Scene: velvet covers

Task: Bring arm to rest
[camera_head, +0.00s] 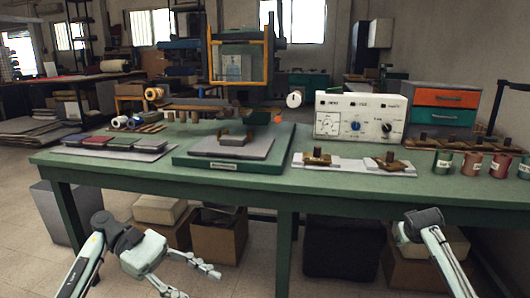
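My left arm comes in at the bottom left, in front of the green table (250,189) and below its top. Its gripper (198,283) points right and down, with two fingers spread apart and nothing seen between them. The lower finger reaches the bottom edge of the picture. My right arm shows at the bottom right as a bent joint and a link running down out of the picture. The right gripper is not in view. Neither arm visibly touches anything on the table.
On the table are covered books (124,144), a green press base (192,161), a white control box (360,116), a white board (340,166) with brass pieces and several cups (443,162). Cardboard boxes (219,236) and a dark bin (342,250) stand under the table.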

